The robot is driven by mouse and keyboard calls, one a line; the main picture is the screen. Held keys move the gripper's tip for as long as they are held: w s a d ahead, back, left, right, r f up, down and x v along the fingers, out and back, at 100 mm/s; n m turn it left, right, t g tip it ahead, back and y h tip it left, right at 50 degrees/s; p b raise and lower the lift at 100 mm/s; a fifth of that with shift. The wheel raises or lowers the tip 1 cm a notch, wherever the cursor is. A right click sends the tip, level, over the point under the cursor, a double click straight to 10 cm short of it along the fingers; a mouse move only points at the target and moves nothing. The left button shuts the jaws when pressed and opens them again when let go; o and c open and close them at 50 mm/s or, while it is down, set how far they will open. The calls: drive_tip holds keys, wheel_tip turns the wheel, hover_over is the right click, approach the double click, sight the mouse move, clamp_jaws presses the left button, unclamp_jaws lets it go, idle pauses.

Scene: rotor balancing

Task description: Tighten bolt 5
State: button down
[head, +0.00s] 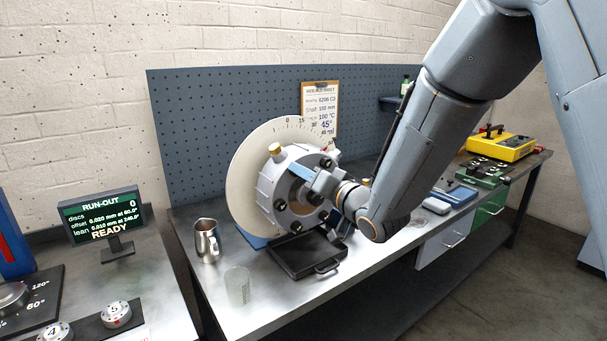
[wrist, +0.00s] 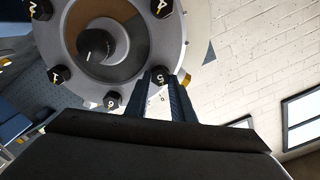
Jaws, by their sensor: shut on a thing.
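The rotor's grey hub (head: 272,190) stands on the bench in front of a pale dial disc (head: 243,172) with a degree scale. The hub face also fills the top of the wrist view (wrist: 70,35). Bolt 5 (wrist: 159,76), a black head with a white number, sits at the hub's rim. My gripper (wrist: 168,80) is shut on bolt 5, with one dark blue finger on each side of it. In the head view my gripper (head: 313,179) reaches the hub from the right and hides bolt 5.
Other numbered bolts, such as bolt 4 (wrist: 161,7) and bolt 6 (wrist: 112,99), ring the hub. A black tray (head: 306,271) lies below it. A metal jug (head: 206,241) and clear beaker (head: 237,286) stand left. A screen (head: 102,216) reads READY.

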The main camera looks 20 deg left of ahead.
drive_tip(key=m, duration=0.3)
drive_tip(key=m+p, duration=0.1)
drive_tip(key=m, duration=0.6)
drive_tip(key=shift+w+d+f+m, duration=0.1)
drive_tip(key=shift+d+f+m, duration=0.05)
drive_tip(key=shift+f+m, duration=0.15)
drive_tip(key=shift+p, duration=0.3)
drive_tip(key=c, duration=1.5)
unclamp_jaws()
drive_tip(key=shift+r, duration=0.1)
drive_tip(key=shift+b+v, duration=1.2)
drive_tip(key=shift+v, duration=2.75)
